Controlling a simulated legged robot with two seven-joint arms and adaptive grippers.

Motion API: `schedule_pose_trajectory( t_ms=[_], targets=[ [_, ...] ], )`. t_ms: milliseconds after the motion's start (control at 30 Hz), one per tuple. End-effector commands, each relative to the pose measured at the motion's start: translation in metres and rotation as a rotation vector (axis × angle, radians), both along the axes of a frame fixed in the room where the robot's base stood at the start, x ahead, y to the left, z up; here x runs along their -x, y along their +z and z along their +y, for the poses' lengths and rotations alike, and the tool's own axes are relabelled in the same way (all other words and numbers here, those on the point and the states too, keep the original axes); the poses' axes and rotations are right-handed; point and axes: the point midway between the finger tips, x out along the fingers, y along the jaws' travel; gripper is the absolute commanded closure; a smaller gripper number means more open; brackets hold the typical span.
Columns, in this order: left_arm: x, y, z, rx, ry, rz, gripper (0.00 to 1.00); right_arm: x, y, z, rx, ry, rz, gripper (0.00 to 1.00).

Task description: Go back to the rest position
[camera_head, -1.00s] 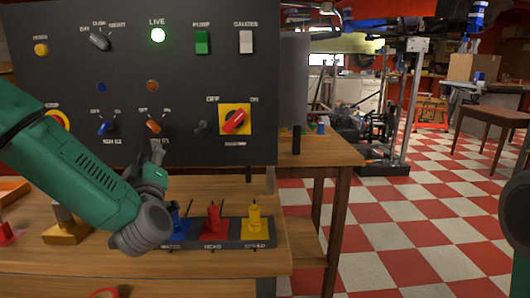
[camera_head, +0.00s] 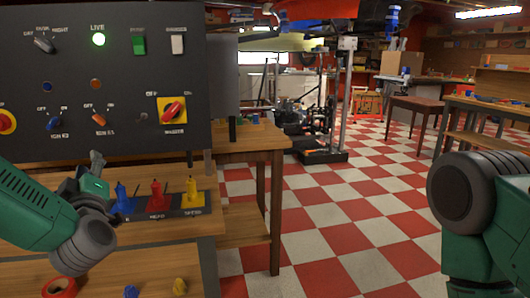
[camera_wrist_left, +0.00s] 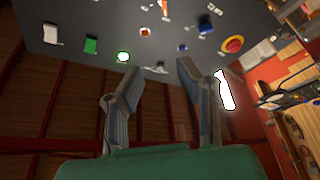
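My left arm comes in from the left in the head view, and its gripper (camera_head: 95,172) is in front of the dark control panel (camera_head: 100,72), beyond my green wrist. In the left wrist view the two fingers of the left gripper (camera_wrist_left: 158,68) stand apart with nothing between them. The panel (camera_wrist_left: 165,25) shows tilted beyond the fingertips. My right arm (camera_head: 478,215) shows at the right edge of the head view, but its gripper is out of the frame.
A tray (camera_head: 135,232) with blue, red and yellow levers sits on the wooden bench (camera_head: 170,252) below the panel. A red tape roll (camera_head: 60,288) lies at the lower left. The checkered floor (camera_head: 335,222) is open to the right. A wooden table (camera_head: 415,105) stands farther back.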

Motion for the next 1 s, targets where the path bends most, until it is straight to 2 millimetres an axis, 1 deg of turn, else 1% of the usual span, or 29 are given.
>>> schedule_pose_trajectory(
  t_ms=[33, 167, 200, 267, 367, 433, 533, 633, 667, 700, 767, 800, 867, 900, 967, 1000],
  targets=[
    [0.000, -0.009, -0.007, -0.010, -0.020, 0.031, 0.69, -0.001, 0.001, 0.000, 0.000, 0.000, -0.001, 0.60],
    [-0.001, -0.032, -0.019, -0.029, -0.063, 0.103, 0.69, -0.001, 0.002, 0.000, 0.000, 0.000, -0.003, 0.60],
    [-0.001, -0.041, -0.023, -0.035, -0.080, 0.132, 0.69, -0.001, 0.002, 0.000, 0.000, 0.000, -0.003, 0.60],
    [0.001, -0.053, -0.029, -0.045, -0.103, 0.171, 0.69, -0.001, 0.003, 0.000, 0.000, 0.000, -0.003, 0.60],
    [0.006, -0.079, -0.040, -0.063, -0.149, 0.253, 0.69, -0.001, 0.004, 0.000, 0.000, -0.001, -0.002, 0.60],
    [0.009, -0.099, -0.049, -0.078, -0.184, 0.316, 0.69, -0.001, 0.005, 0.000, 0.000, -0.001, -0.002, 0.60],
    [0.020, -0.134, -0.063, -0.101, -0.245, 0.428, 0.69, -0.001, 0.006, 0.000, 0.000, -0.001, -0.002, 0.60],
    [0.039, -0.179, -0.079, -0.131, -0.320, 0.576, 0.69, -0.001, 0.008, 0.000, 0.000, -0.001, -0.002, 0.60],
    [0.047, -0.195, -0.083, -0.141, -0.346, 0.629, 0.69, -0.001, 0.009, 0.000, 0.000, -0.001, -0.002, 0.60],
    [0.061, -0.217, -0.091, -0.156, -0.384, 0.706, 0.69, -0.001, 0.010, 0.000, 0.000, -0.001, -0.002, 0.60],
    [0.087, -0.252, -0.100, -0.180, -0.447, 0.835, 0.69, -0.001, 0.011, 0.000, 0.000, 0.000, -0.002, 0.60],
    [0.107, -0.275, -0.106, -0.195, -0.489, 0.925, 0.69, -0.001, 0.012, 0.000, 0.000, 0.000, -0.002, 0.60],
    [0.141, -0.307, -0.112, -0.218, -0.550, 1.061, 0.69, -0.001, 0.014, 0.000, 0.000, -0.001, -0.002, 0.60],
    [0.165, -0.326, -0.114, -0.233, -0.590, 1.149, 0.69, -0.001, 0.015, 0.000, 0.000, -0.001, -0.002, 0.60],
    [0.203, -0.351, -0.117, -0.253, -0.647, 1.286, 0.69, -0.001, 0.017, 0.000, 0.000, -0.001, -0.002, 0.60],
    [0.229, -0.365, -0.116, -0.264, -0.682, 1.373, 0.69, -0.001, 0.018, 0.000, 0.000, -0.001, -0.002, 0.60]
  ],
)
